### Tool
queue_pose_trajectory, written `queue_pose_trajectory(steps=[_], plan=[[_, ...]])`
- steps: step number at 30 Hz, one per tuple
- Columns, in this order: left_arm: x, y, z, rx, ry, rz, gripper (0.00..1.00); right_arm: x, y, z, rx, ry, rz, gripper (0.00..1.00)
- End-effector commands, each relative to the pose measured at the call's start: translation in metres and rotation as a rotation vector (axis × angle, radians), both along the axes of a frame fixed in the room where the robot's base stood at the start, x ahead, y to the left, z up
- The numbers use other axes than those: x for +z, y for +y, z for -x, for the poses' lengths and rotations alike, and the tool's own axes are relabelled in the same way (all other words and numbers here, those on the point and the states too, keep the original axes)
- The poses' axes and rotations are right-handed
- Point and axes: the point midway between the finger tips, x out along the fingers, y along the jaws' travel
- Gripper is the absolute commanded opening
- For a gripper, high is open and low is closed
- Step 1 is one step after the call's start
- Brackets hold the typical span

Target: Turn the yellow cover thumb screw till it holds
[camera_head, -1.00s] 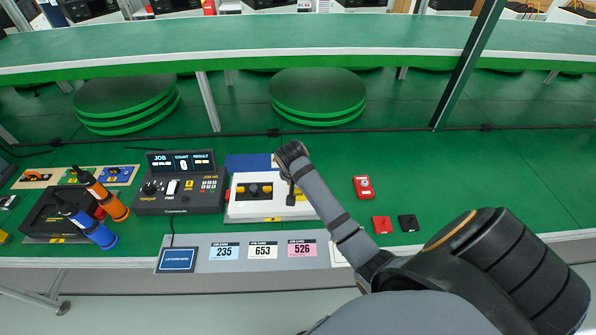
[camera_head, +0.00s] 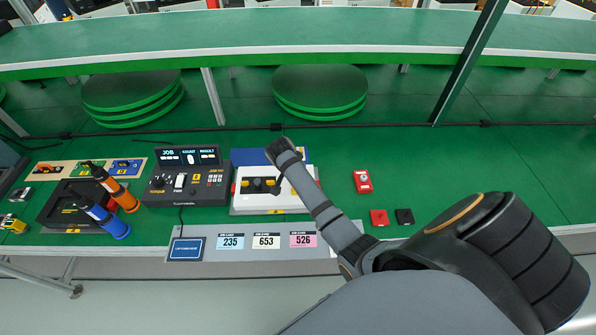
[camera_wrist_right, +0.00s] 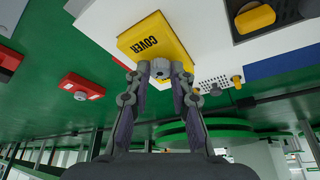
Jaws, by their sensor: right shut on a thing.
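The yellow cover (camera_wrist_right: 152,40), marked COVER, lies on the white unit in the right wrist view. A grey round thumb screw (camera_wrist_right: 161,68) shows at its near edge. My right gripper (camera_wrist_right: 160,76) has its two fingertips closed on either side of this screw. In the head view my right gripper (camera_head: 278,185) points down at the right part of the white unit (camera_head: 240,203). There the wrist and fingers hide the screw and most or all of the cover. My left gripper is not in view.
A black console (camera_head: 187,185) with a lit display stands left of the white unit. Orange (camera_head: 118,192) and blue (camera_head: 106,220) tools stand further left. A red box (camera_head: 362,181) and small red (camera_head: 379,217) and black (camera_head: 404,216) pieces lie to the right, with free green bench beyond.

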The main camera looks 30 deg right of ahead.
Motion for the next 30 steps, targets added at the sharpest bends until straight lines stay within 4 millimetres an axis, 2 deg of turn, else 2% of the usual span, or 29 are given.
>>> queue_pose_trajectory(steps=[6, 7, 12, 22, 26, 30], plan=[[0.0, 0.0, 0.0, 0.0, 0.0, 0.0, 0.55, 0.001, -0.001, -0.001, 0.001, -0.004, 0.002, 0.0], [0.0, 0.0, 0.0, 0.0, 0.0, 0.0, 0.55, 0.001, -0.001, -0.001, 0.001, -0.004, 0.002, 0.25], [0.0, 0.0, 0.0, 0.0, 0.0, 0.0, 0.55, 0.001, 0.0, -0.001, 0.002, -0.003, 0.002, 0.46], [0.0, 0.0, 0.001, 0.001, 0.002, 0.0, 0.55, 0.005, 0.002, 0.0, 0.002, -0.003, 0.0, 0.46], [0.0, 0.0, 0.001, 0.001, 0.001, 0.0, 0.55, 0.025, 0.01, 0.003, 0.002, -0.005, -0.001, 0.46], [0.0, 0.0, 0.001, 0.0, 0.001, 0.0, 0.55, 0.058, 0.022, 0.008, 0.002, -0.007, -0.002, 0.46]])
